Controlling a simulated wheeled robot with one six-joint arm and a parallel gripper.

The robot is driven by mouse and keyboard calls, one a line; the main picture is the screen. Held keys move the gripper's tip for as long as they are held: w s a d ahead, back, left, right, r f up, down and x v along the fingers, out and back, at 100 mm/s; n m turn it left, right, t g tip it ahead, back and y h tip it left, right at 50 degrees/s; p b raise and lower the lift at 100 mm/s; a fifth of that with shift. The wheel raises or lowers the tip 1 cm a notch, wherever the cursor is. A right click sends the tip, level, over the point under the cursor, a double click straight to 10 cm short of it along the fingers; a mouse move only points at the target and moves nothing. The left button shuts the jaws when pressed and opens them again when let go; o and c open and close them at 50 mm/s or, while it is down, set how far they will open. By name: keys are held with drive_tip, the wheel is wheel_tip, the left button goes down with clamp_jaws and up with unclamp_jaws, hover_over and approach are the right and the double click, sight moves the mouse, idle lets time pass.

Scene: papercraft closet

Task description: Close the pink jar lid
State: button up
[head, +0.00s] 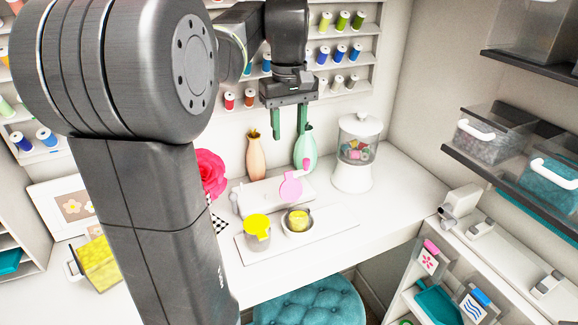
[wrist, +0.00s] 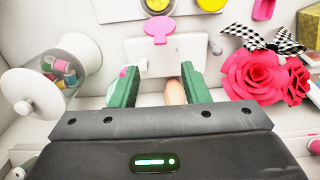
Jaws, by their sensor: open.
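The pink jar lid (head: 291,187) is a round disc with a narrow tab, over the back of the white work surface, in front of a low white block. It also shows in the wrist view (wrist: 159,26), above the gap between my fingers, with its tab pointing toward me.
Peach (head: 256,158) and mint (head: 305,150) vases stand behind, near the gripper. A glass dispenser (head: 357,150) is at right, red roses (head: 211,172) at left.

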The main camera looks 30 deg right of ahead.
approach(291, 186)
drive_tip(key=f, duration=0.1)
drive_tip(key=w+f, duration=0.1)
drive_tip(key=f, duration=0.3)
drive_tip(key=shift+w+f, duration=0.25)
clamp_jaws()
